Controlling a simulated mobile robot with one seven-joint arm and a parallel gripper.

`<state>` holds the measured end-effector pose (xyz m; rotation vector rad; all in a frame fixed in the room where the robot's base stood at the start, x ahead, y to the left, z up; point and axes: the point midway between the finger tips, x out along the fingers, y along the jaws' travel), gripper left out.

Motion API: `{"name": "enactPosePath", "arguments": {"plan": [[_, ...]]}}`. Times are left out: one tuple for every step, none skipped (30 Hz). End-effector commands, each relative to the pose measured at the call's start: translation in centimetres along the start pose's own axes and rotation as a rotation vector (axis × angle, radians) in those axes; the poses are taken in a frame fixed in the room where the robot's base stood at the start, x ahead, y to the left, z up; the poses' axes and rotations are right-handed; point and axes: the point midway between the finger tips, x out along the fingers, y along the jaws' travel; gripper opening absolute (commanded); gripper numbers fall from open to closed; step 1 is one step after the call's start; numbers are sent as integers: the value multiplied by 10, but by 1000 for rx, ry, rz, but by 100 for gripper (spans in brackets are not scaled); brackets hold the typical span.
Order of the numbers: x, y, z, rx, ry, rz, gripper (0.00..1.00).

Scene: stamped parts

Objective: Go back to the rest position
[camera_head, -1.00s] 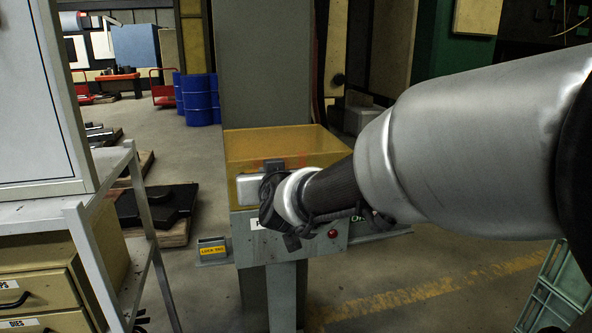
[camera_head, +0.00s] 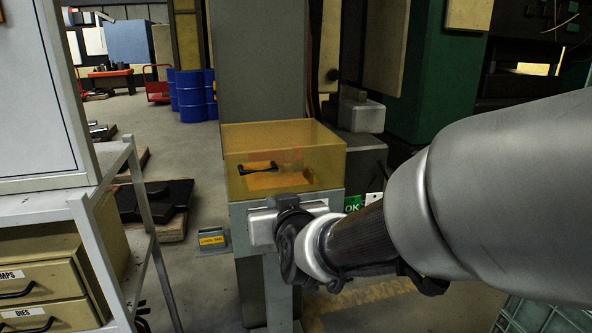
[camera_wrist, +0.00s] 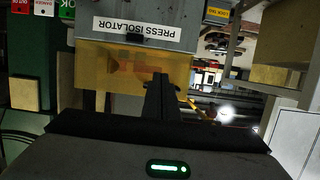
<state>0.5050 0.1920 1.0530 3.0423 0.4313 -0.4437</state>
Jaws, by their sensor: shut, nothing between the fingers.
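My gripper (camera_wrist: 160,97) is shut and empty in the wrist view, its dark fingers together in front of the yellow cover. In the head view my arm reaches in from the right, and my wrist hides much of the grey box under the cover; the fingertips cannot be made out there. The see-through yellow cover (camera_head: 240,184) with a black handle (camera_head: 258,168) sits on the grey isolator box (camera_head: 238,212). A blurred reddish shape (camera_head: 290,156) shows through the cover. The wrist view shows the PRESS ISOLATOR label (camera_wrist: 140,27).
A grey shelf rack (camera_head: 118,160) with beige drawers (camera_head: 45,275) stands close on the left. A small grey holder with a yellow label (camera_head: 212,240) is beside the isolator. Green OK tags (camera_head: 352,204) hang to the right. Blue drums (camera_head: 192,95) stand behind on open floor.

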Motion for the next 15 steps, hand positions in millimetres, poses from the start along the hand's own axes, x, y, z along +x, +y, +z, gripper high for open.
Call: {"name": "enactPosePath", "arguments": {"plan": [[-9,9,-1,5,-28,4,0],[-15,14,0,8,-56,4,0],[-26,23,4,12,-102,8,0],[-36,30,8,17,-141,12,0],[-48,38,13,22,-184,18,0],[-65,49,20,31,-243,29,0],[-78,56,26,38,-289,39,0],[-92,64,32,45,-332,50,0],[-109,72,41,56,-388,65,0],[-122,78,47,64,-427,78,0],[-134,84,54,74,-464,90,0],[-151,90,61,85,-509,107,0],[-163,95,67,94,-542,120,0],[-175,99,72,104,-574,133,0],[-190,104,79,117,-613,151,0]]}}
